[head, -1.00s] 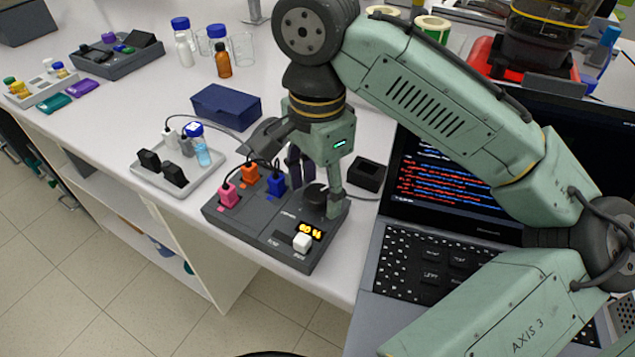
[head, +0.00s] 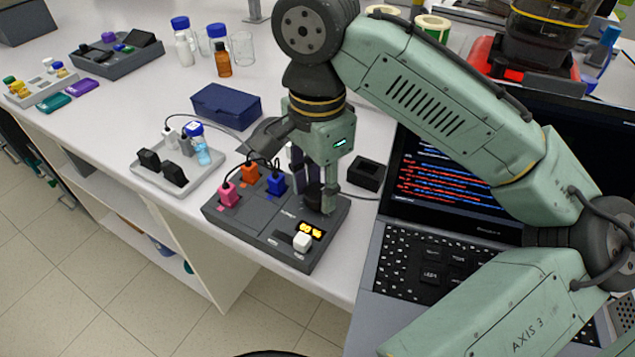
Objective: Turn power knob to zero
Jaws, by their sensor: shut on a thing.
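The dark grey control box (head: 225,219) stands near the table's front edge in the head view. Its black power knob (head: 314,196) is at the box's right side, partly hidden by my gripper. My gripper (head: 317,198) points down over the box and is shut on the knob. A white slider or button (head: 302,242) is just below the display.
Pink (head: 229,195), orange (head: 250,173) and blue (head: 276,184) plugs with cables stand in the box's left part. A laptop (head: 430,270) is close on the right. A tray (head: 150,185) with a vial is at left.

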